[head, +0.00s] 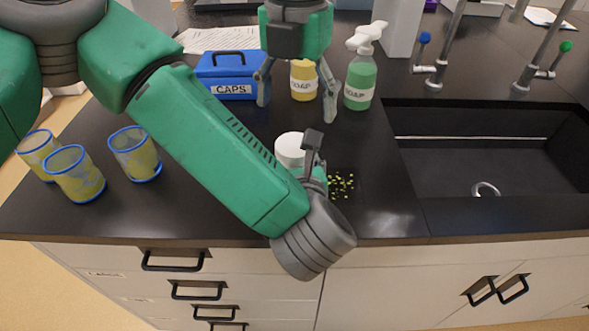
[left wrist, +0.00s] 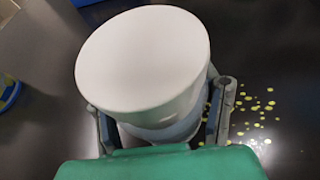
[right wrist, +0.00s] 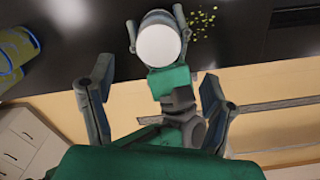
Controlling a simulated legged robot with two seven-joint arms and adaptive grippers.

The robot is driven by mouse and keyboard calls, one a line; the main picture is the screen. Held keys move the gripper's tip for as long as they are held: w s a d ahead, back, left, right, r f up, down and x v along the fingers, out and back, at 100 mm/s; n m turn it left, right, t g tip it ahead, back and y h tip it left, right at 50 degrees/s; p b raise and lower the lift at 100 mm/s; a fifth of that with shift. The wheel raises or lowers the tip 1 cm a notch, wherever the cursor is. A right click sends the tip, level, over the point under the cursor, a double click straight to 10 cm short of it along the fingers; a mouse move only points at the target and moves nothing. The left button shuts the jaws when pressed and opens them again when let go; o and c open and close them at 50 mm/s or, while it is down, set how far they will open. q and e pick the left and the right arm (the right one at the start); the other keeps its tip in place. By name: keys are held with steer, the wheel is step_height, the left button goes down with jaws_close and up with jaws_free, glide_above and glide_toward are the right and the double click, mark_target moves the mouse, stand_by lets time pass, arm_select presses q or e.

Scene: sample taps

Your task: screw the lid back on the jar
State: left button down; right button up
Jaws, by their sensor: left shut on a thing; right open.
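A round white lid (head: 290,144) sits on top of the jar, which stands on the dark counter, mostly hidden behind my left arm in the head view. In the left wrist view the lid (left wrist: 145,55) covers the jar's top, and a strip of the jar (left wrist: 165,132) shows below it. I cannot tell how tightly it is threaded. My left gripper (left wrist: 165,125) is shut around the jar below the lid. My right gripper (head: 297,108) is open and empty, pointing down, beyond the jar in the head view. The right wrist view shows the lid (right wrist: 158,44) beyond its spread fingers.
Several blue-rimmed yellow cups (head: 136,155) stand at left. Yellow-green bits (head: 341,185) lie beside the jar. A sink (head: 480,160) is at right.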

mark_target(294, 145)
steer(key=shift+w+a, duration=0.1)
steer(key=shift+a, duration=0.5)
steer(key=f, duration=0.7)
steer(key=shift+d+f, duration=0.25)
steer(key=shift+d, duration=0.15)
steer(key=shift+a+f, duration=0.2)
steer(key=shift+f, duration=0.05)
steer(key=shift+d, duration=0.3)
steer(key=c, duration=1.2)
steer(key=m, duration=0.2)
steer(key=shift+d+m, duration=0.1)
steer(key=shift+m, duration=0.3)
steer(key=shift+c, duration=0.2)
steer(key=shift+f, duration=0.1)
steer(key=o, duration=1.3)
steer(key=shift+c, duration=0.2)
